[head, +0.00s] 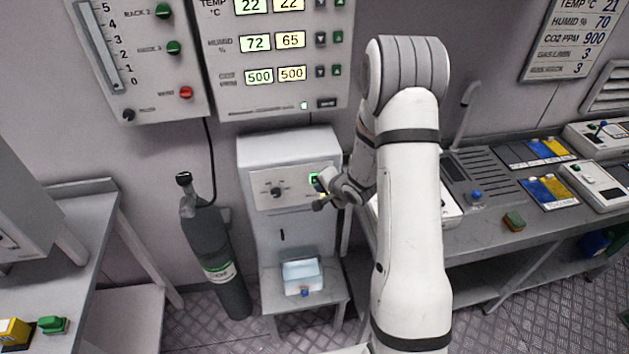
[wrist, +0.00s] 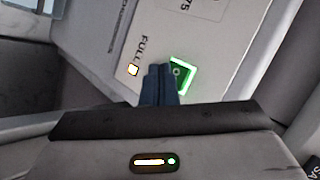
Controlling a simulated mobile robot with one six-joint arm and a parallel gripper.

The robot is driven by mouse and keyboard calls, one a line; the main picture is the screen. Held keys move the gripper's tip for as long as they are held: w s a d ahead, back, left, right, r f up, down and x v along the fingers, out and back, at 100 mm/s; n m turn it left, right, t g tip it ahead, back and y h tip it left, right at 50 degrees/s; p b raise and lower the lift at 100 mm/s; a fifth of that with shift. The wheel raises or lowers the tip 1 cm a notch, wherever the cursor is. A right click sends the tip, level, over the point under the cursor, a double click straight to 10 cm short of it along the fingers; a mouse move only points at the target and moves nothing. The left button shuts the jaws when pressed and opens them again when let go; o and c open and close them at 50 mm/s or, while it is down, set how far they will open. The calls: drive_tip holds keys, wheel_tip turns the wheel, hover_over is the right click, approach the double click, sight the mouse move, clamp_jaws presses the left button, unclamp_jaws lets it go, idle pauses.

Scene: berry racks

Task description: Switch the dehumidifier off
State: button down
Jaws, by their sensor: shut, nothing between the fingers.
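The dehumidifier (head: 290,228) is a tall white-grey unit against the back wall, with a light front panel and a dark knob (head: 277,191). Its green-lit switch (head: 314,178) is at the panel's right; it also shows in the wrist view (wrist: 182,74), glowing green with a round mark. My gripper (head: 320,186) is shut and empty in front of the switch. In the wrist view, its dark fingertips (wrist: 158,72) overlap the switch's left part. I cannot tell whether they touch it.
A clear container (head: 302,272) sits on the low stand below the panel. A dark gas cylinder (head: 214,250) stands left of the dehumidifier. A bench with trays and devices (head: 480,215) is at the right. Control panels (head: 270,60) hang on the wall above.

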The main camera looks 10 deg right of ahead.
drive_tip(key=shift+w+p, duration=0.35)
drive_tip(key=shift+w, duration=0.05)
drive_tip(key=shift+w+p, duration=0.3)
drive_tip(key=shift+w, duration=0.2)
idle(0.9)
drive_tip(key=shift+s, duration=0.9)
drive_tip(key=shift+s, duration=0.1)
drive_tip(key=shift+s+b, duration=0.4)
drive_tip(key=shift+s, duration=2)
drive_tip(key=shift+r, duration=0.1)
